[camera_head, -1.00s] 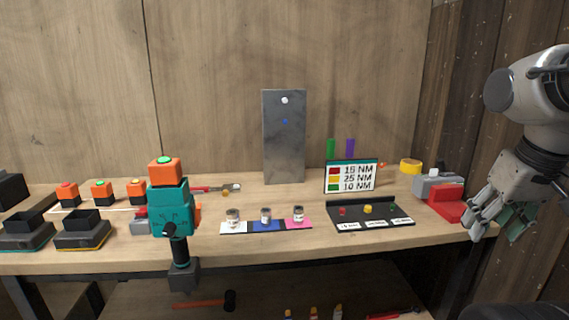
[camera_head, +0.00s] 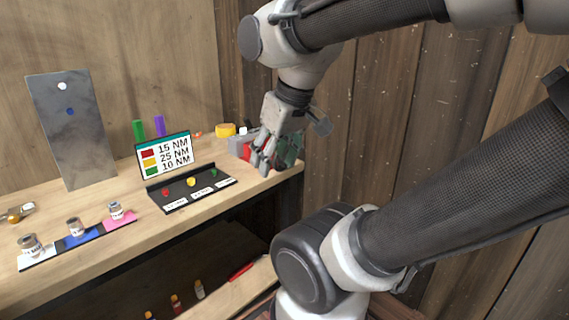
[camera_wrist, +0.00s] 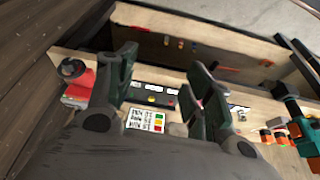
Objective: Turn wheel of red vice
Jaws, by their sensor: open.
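The red vice (camera_wrist: 80,86) sits at the end of the workbench, at the left of the wrist view, with a dark round wheel (camera_wrist: 73,68) on it. In the head view the vice (camera_head: 245,151) is at the bench's right end, mostly hidden behind my gripper (camera_head: 274,162). I cannot make out the wheel there. In the wrist view my gripper (camera_wrist: 163,72) is open and empty, its dark green fingers spread apart. The vice lies just outside the left finger in the picture, and I see no clear contact.
A black tray (camera_head: 172,204) with coloured knobs and a torque sign (camera_head: 165,155) stand left of the vice. A yellow round thing (camera_head: 225,130) is behind it. A wooden wall (camera_head: 450,130) closes off the right side. Small jars (camera_head: 75,227) stand farther left.

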